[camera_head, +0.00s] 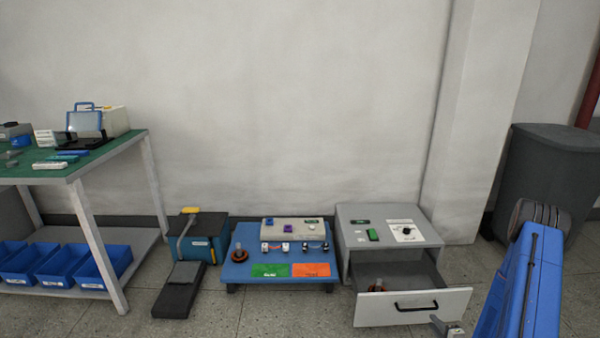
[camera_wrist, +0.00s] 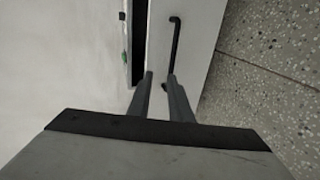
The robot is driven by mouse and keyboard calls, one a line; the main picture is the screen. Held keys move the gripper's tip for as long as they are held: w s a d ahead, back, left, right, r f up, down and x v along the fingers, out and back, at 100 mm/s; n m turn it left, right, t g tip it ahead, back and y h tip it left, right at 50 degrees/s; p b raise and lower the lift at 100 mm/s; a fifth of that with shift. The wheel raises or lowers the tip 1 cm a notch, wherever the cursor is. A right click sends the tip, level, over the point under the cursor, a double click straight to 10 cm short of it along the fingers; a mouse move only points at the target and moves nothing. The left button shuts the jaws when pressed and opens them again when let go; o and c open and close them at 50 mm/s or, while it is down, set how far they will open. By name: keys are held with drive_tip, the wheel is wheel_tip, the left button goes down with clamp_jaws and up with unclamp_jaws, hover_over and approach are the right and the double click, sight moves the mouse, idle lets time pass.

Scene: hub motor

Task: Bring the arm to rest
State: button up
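My gripper (camera_head: 447,326) is at the bottom edge of the head view, just in front of the lower right part of the open drawer (camera_head: 440,304). In the wrist view its two fingers (camera_wrist: 159,76) are apart with nothing between them. The drawer's black handle (camera_head: 416,306) also shows in the wrist view (camera_wrist: 174,35), with one end close to the right fingertip; I cannot tell whether they touch. My blue arm link stands at the right of the head view, and most of the arm is out of frame.
The grey cabinet (camera_head: 350,240) has its drawer pulled out, with a copper-coloured part (camera_head: 376,287) inside. A blue work board (camera_head: 240,272) and a blue box (camera_head: 203,250) stand to its left. A dark bin (camera_head: 550,170) is at right. A green-topped bench (camera_head: 110,150) is at left.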

drive_tip(key=w+a+r+m+g+h, duration=0.1)
drive_tip(key=w+a+r+m+g, duration=0.15)
drive_tip(key=r, duration=0.95)
drive_tip(key=w+a+r+m+g+h, duration=0.1)
drive_tip(key=a+r+m+g, duration=0.15)
drive_tip(key=r, duration=1.05)
drive_tip(key=s+a+r+m+g, duration=0.1)
drive_tip(key=s+a+r+m, duration=0.2)
drive_tip(key=s+r, duration=0.3)
drive_tip(key=s+a+r+m+g, duration=0.1)
drive_tip(key=s+a+r+m, duration=0.25)
drive_tip(key=r, duration=0.35)
drive_tip(key=s+a+r+m+g, duration=0.1)
drive_tip(key=s+a+r+m, duration=0.1)
drive_tip(key=s, duration=0.7)
drive_tip(key=s+a+r+m+y, duration=0.1)
drive_tip(key=s+a+r, duration=0.4)
drive_tip(key=s, duration=0.5)
drive_tip(key=s+a+r+m+g, duration=0.1)
drive_tip(key=s+a+r+m, duration=0.2)
drive_tip(key=s, duration=0.6)
drive_tip(key=shift+s+a+r+g, duration=0.15)
drive_tip(key=shift+a+r+g, duration=0.2)
drive_tip(key=shift+a, duration=0.9)
